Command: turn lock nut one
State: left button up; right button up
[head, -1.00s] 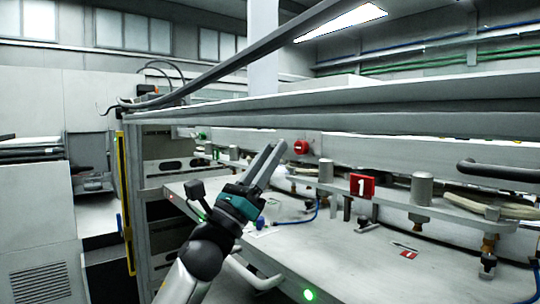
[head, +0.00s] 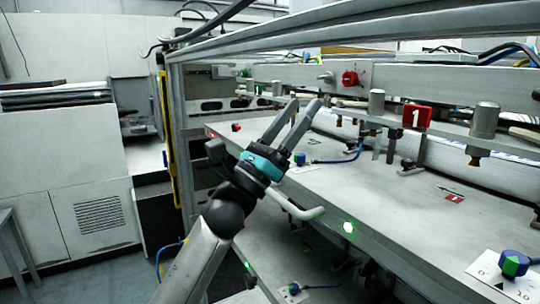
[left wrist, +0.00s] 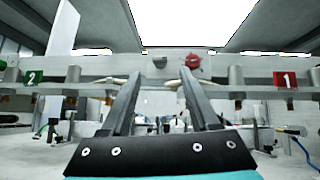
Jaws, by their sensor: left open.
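My left gripper (head: 305,103) is open and empty, its two fingers pointing up and away over the magazine's table. In the left wrist view its fingers (left wrist: 160,76) stand apart with nothing between them. A red sign "1" (head: 417,117) is on the rail to the right, and it also shows in the left wrist view (left wrist: 285,79). A blue and green hexagonal knob (head: 513,263) sits on a white scale plate at the lower right, well apart from the gripper. A smaller blue knob (head: 300,159) is just right of the gripper. I cannot tell which part is lock nut one.
The grey table (head: 400,210) is mostly bare. Above it, a rail carries metal cylinders (head: 484,119) and a red knob (head: 350,78). A curved grey handle (head: 300,211) juts from the front edge. A green sign "2" (left wrist: 33,77) is at left in the left wrist view.

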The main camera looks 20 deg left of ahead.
pick_arm(q)
jog(key=b+v, duration=0.1)
jog(key=v, duration=0.8)
jog(key=shift+a+b, duration=0.15)
jog(key=shift+b, duration=0.25)
jog(key=shift+s+f, duration=0.1)
jog(key=shift+f, duration=0.1)
